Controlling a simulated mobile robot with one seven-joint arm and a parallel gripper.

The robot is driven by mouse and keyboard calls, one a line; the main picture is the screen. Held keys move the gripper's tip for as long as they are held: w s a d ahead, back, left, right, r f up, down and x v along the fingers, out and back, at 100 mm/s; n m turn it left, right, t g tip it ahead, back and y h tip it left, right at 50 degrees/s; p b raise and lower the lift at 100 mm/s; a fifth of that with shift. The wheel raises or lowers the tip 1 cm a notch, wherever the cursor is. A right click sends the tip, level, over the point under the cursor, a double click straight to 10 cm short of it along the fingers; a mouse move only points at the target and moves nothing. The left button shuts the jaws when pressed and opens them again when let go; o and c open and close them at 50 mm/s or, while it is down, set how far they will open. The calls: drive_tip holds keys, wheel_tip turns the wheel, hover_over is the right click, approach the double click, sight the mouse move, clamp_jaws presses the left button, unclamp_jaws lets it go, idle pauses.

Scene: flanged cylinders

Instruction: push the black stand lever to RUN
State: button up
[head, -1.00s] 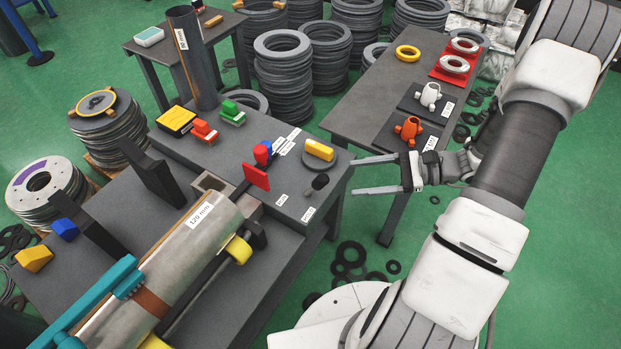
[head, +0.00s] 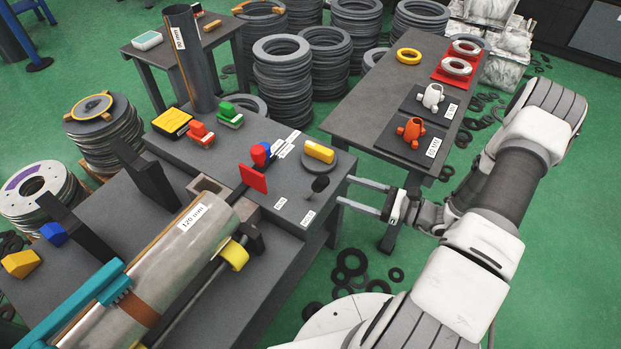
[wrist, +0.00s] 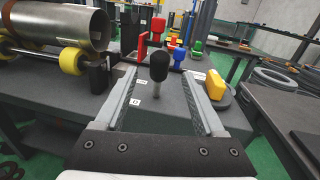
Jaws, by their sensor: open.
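The black stand lever (head: 320,184) is a dark round knob on a short stem at the near right corner of the dark bench top. Its knob and grey stem show in the wrist view (wrist: 159,67), standing upright. My gripper (head: 344,190) is open and empty, just right of the lever in the head view, fingers pointing left toward it. In the wrist view, the lever appears between the two fingers (wrist: 160,78), with no finger seen touching it. Two small white labels (head: 280,204) (head: 308,217) lie beside the lever; their text is too small to read surely.
A large metal cylinder (head: 170,265) lies at left. A side table (head: 385,90) with orange and white parts stands behind my gripper.

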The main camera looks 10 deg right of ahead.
sight(314, 191)
drive_tip(key=b+x, duration=0.2)
drive_tip(key=x, duration=0.9)
drive_tip(key=shift+w+a, duration=0.1)
clamp_jaws()
idle(1.0)
